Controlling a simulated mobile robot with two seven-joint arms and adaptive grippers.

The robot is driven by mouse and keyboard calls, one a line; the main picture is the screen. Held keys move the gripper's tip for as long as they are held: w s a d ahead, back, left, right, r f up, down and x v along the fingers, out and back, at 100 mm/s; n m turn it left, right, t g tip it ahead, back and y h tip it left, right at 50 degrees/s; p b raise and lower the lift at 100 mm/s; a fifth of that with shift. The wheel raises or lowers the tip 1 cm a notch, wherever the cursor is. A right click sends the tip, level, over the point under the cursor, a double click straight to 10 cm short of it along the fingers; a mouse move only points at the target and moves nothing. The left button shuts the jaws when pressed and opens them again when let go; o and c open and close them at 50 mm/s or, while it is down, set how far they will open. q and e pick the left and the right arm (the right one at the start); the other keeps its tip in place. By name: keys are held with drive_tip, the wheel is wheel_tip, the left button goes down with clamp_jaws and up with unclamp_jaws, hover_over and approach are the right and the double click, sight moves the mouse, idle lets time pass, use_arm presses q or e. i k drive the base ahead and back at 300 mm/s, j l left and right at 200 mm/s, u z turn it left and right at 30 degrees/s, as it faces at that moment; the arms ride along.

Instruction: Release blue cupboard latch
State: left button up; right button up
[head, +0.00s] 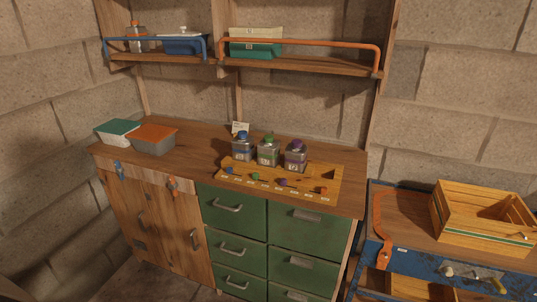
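The blue cupboard latch (119,168) sits at the top of the left wooden cupboard door (122,205), just under the worktop's front edge. It is too small to tell how its parts stand. That door looks closed. An orange latch (175,185) sits at the top of the neighbouring wooden door (173,225), which also looks closed. Neither of my grippers shows in the head view, and nothing of mine is seen near the latches.
Green drawers (238,214) stand right of the doors. The worktop (195,172) carries lidded boxes (153,138) and several bottles (268,152) by a wooden board (255,183). A blue cart (420,260) with a wooden crate (480,220) stands right. Railed shelves (305,65) hang above.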

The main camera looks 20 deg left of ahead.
sight(119, 170)
drive_tip(key=u, duration=1.75)
